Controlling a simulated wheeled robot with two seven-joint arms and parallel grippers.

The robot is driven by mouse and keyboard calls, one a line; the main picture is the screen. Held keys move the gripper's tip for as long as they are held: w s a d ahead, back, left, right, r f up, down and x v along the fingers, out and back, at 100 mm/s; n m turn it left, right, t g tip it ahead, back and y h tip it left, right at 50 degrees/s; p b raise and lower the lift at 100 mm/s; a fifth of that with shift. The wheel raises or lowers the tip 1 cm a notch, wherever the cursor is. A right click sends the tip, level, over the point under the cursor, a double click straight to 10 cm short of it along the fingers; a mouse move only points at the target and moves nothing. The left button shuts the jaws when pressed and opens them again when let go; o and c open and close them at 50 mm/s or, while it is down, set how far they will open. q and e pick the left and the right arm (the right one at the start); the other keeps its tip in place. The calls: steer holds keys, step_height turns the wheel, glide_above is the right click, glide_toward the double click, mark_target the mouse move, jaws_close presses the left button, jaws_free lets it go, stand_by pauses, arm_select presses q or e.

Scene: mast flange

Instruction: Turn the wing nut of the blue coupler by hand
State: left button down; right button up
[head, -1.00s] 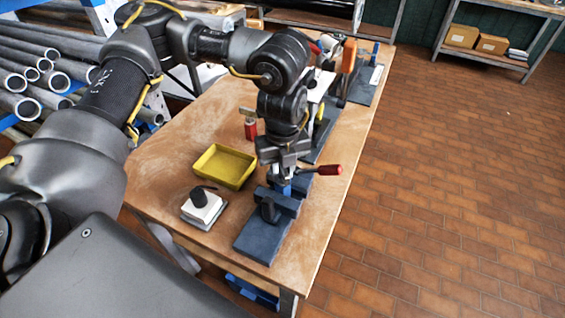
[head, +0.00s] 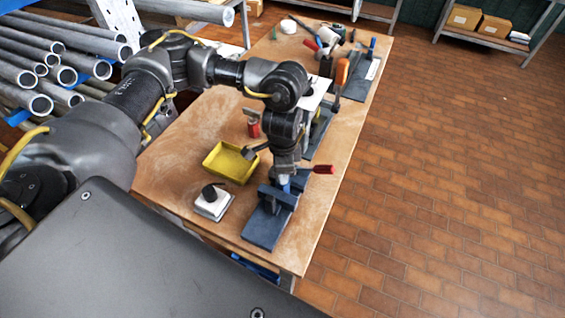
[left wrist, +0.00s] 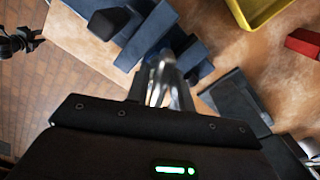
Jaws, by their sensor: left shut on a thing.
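The blue coupler (head: 284,181) sits in the dark blue-grey holder (head: 264,228) near the table's front right corner. Only a little of its blue shows beneath my left gripper (head: 284,178). The gripper points down onto it and is shut. In the left wrist view, the metal fingers (left wrist: 164,88) close together at the coupler (left wrist: 154,58), between the holder's dark blocks. The wing nut is hidden by the fingers, so its angle cannot be told. A red handle (head: 323,169) sticks out to the right behind the gripper. My right gripper is not in view.
A yellow tray (head: 230,162) and a white block with a black knob (head: 212,203) stand left of the holder. A red-bodied tool (head: 253,128) stands behind the tray. More fixtures and tools crowd the far end. The brown tiled floor (head: 440,210) at right is clear.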

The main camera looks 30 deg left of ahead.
arm_select(q)
steer(key=shift+s+r+n+p, duration=0.1)
steer(key=shift+r+n+p, duration=0.05)
steer(key=shift+n+p, duration=0.6)
steer(key=c, duration=1.4)
jaws_free()
steer(key=shift+f+b, duration=0.25)
steer(key=shift+b, duration=0.05)
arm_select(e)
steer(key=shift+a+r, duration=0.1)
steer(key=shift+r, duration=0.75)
arm_select(q)
steer(key=shift+r, duration=0.1)
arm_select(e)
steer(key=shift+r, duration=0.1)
